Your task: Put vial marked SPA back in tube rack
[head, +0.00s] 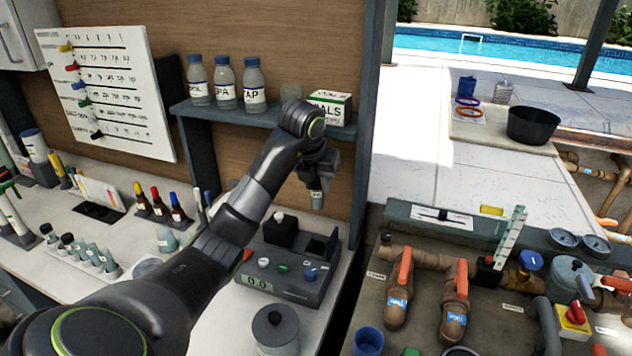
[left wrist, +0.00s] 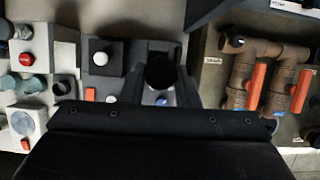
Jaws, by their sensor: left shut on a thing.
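My left gripper (head: 318,172) is shut on a small pale vial (head: 317,198), which hangs below the jaws in the air. Marks on the vial are too small to read, so I cannot confirm SPA. It appears above the back right of the grey meter (head: 292,282). In the left wrist view a round black shape (left wrist: 160,72) shows just beyond the dark gripper body; I cannot tell whether it is the vial's cap. The tube rack (head: 112,274) stands on the counter at the left with several capped vials in it. My right gripper is not in view.
Three bottles, one of them (head: 225,84), and a white-green box (head: 331,107) stand on the shelf (head: 240,115). Dropper bottles (head: 160,202) stand behind the rack. A grey lidded pot (head: 276,330) is in front of the meter. Pipes with orange valve handles (head: 404,265) are at right.

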